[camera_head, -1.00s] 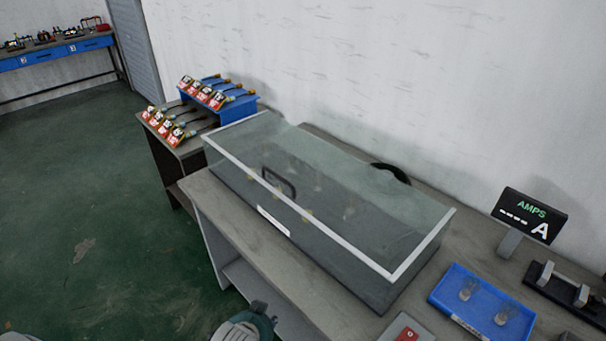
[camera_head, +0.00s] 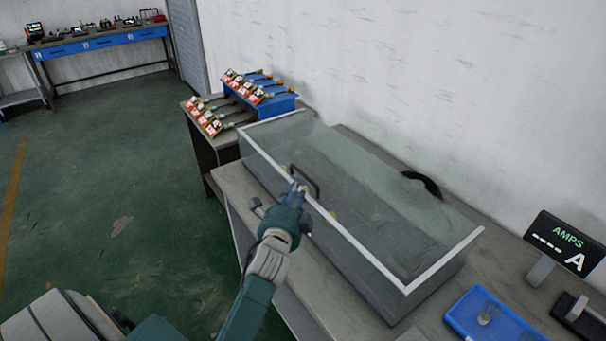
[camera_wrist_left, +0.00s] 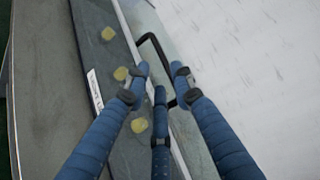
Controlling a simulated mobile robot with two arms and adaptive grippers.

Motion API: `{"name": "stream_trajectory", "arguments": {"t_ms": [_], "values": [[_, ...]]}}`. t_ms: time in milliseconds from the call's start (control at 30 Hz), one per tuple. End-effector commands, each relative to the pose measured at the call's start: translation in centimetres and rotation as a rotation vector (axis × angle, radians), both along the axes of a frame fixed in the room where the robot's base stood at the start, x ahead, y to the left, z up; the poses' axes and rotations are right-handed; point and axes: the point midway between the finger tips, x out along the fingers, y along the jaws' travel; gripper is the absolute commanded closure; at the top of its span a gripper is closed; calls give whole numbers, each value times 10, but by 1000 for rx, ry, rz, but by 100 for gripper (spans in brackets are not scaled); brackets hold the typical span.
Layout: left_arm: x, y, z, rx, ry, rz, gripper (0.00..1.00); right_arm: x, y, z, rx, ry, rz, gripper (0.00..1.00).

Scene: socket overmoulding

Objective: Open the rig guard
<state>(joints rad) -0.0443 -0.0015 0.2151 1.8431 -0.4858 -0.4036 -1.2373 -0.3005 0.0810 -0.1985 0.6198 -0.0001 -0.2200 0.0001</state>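The rig guard (camera_head: 372,254) is a long clear box cover with white edges on the bench. It is down over the rig. Its black handle (camera_head: 312,179) is on the front side and also shows in the left wrist view (camera_wrist_left: 153,38). My left gripper (camera_head: 297,188) is at the handle. In the left wrist view its blue fingers (camera_wrist_left: 160,70) are spread, with part of the handle between and beyond them. Whether they touch it I cannot tell. My right gripper is not in view.
A black curved part (camera_head: 423,184) is at the guard's back. An AMPS display (camera_head: 566,242) and a blue tray (camera_head: 467,310) are to the right. Connectors on a blue stand (camera_head: 284,104) are behind left. The wall is close behind; green floor is free at left.

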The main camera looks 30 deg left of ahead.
Motion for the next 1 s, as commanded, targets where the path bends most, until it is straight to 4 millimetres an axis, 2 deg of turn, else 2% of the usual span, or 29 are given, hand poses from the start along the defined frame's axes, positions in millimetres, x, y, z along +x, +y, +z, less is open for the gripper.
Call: {"name": "stream_trajectory", "arguments": {"t_ms": [300,500,700,1000], "values": [[50,21,-5,-4,0,1,76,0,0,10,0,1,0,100],[77,33,-10,-6,1,1,76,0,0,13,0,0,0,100],[90,38,-13,-5,1,0,76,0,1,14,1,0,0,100],[92,39,-14,-5,1,0,76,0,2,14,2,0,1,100]]}}
